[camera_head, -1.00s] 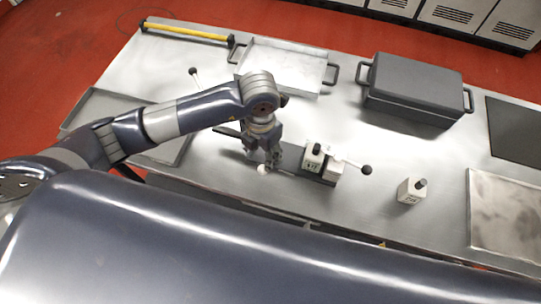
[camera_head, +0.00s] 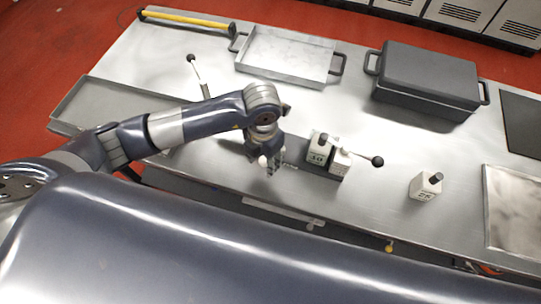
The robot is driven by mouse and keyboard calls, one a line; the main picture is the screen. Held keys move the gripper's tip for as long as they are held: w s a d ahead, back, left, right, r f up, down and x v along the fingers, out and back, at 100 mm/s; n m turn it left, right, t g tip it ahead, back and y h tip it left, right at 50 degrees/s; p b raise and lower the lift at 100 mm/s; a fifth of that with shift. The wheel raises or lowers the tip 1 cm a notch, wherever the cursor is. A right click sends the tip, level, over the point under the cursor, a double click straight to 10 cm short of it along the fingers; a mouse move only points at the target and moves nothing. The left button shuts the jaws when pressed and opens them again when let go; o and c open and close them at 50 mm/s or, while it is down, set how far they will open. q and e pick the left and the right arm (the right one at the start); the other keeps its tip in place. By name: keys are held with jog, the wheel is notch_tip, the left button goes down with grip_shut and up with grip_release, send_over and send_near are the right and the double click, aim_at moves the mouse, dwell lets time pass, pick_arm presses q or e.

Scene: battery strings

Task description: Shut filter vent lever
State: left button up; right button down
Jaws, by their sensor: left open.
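A lever with a black ball knob (camera_head: 377,161) sticks out to the right from a pair of small white blocks (camera_head: 318,150) on a dark base. A second lever with a black knob (camera_head: 190,58) and a pale rod stands at the back left, partly behind my left arm. I cannot tell from any label which is the filter vent lever. My left gripper (camera_head: 270,165) is open and points down at the left end of the dark base, left of the white blocks. My arm hides part of that base. I see nothing held. My right gripper is not in view.
A white block with a dark top (camera_head: 426,187) stands alone on the right. A dark lidded box (camera_head: 428,75) and a shallow metal tray (camera_head: 287,55) are at the back. A yellow bar (camera_head: 186,22) lies at the far left. The bench around the lone block is clear.

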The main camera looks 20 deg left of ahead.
pick_arm(q)
jog(key=shift+c, duration=0.3)
grip_shut()
jog(key=shift+s+d+n+p, duration=0.2)
jog(key=shift+d+n, duration=0.15)
jog(key=shift+n, duration=0.3)
jog(key=shift+s+d+n+p, duration=0.15)
jog(key=shift+d+n, duration=0.2)
jog(key=shift+n, duration=0.3)
jog(key=shift+d+n+p, duration=0.3)
jog(key=shift+d+n, duration=0.5)
jog(key=shift+n, duration=0.5)
